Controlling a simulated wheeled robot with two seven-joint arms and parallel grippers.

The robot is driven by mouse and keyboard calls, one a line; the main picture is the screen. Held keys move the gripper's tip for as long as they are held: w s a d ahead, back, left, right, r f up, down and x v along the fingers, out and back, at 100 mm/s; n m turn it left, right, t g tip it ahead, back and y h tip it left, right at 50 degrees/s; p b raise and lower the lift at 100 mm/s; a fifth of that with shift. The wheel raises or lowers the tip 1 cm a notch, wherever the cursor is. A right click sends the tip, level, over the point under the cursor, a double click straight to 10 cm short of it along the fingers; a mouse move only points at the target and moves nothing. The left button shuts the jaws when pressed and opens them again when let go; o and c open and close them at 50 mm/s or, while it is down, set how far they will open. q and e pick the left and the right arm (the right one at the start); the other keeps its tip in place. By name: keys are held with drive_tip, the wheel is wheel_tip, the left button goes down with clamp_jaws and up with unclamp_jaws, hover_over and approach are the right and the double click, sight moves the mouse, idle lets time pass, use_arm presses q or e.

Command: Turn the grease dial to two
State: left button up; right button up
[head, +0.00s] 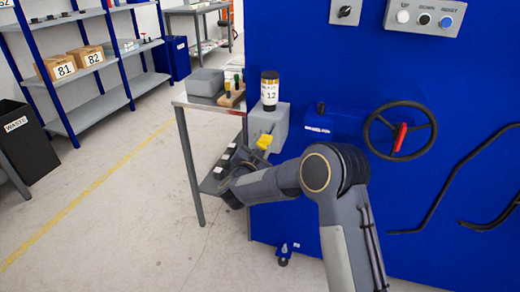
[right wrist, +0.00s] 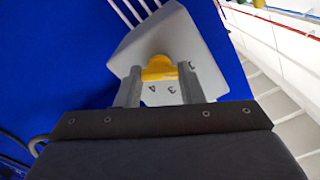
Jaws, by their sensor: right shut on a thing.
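The grease dial is a yellow knob (head: 264,142) on the front of a grey box (head: 281,120) fixed to the blue machine. It also shows in the right wrist view (right wrist: 158,67), with small dark numerals on the box face beside it, tilted and partly hard to read. My right gripper (right wrist: 159,72) is shut on the yellow knob, one finger on each side. In the head view my right gripper (head: 254,148) reaches the box from below. My left gripper is not in view.
A grey table (head: 210,105) with a grey bin (head: 206,82) stands just left of the box. A handwheel (head: 400,131) with a red handle and a button panel (head: 425,17) are on the blue machine to the right.

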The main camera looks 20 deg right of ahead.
drive_tip(key=shift+f+m+b, duration=0.2)
drive_tip(key=shift+m+b, duration=0.2)
drive_tip(key=shift+b, duration=0.25)
drive_tip(key=shift+m+b, duration=3.4)
drive_tip(key=shift+b, duration=0.75)
drive_tip(key=o, duration=1)
drive_tip(key=shift+r, duration=0.1)
drive_tip(key=v, duration=0.8)
drive_tip(key=shift+p, duration=0.3)
